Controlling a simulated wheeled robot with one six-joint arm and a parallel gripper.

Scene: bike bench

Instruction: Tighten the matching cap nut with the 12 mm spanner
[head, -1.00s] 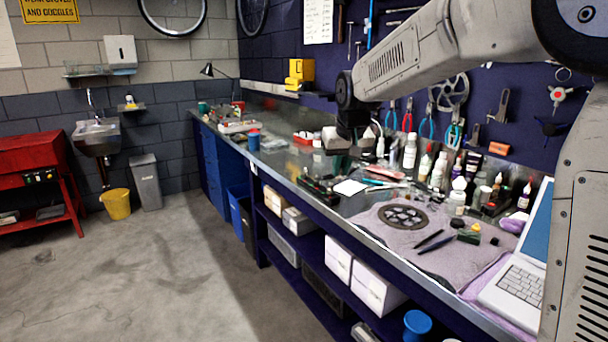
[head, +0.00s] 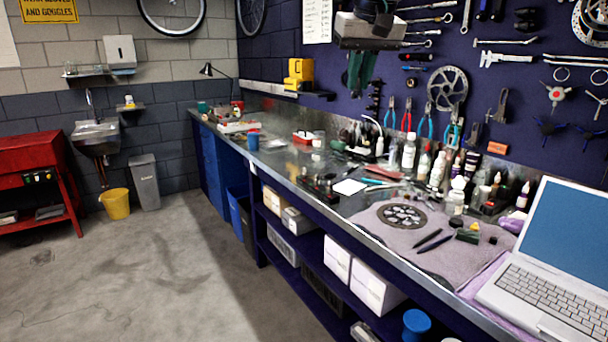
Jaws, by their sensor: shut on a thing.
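My gripper (head: 358,92) hangs at the top of the head view, fingers pointing down, in front of the blue tool wall. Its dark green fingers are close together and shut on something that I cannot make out. Several spanners (head: 428,20) hang on the wall just right of my gripper, some lying sideways and one hanging upright (head: 467,14). Their sizes cannot be read. I cannot make out any cap nut in this view.
The long metal bench (head: 283,170) runs along the wall. Bottles (head: 409,152), a chainring (head: 402,216) on a cloth (head: 385,240) and an open laptop (head: 560,265) crowd its near part. Pliers (head: 426,128) hang behind.

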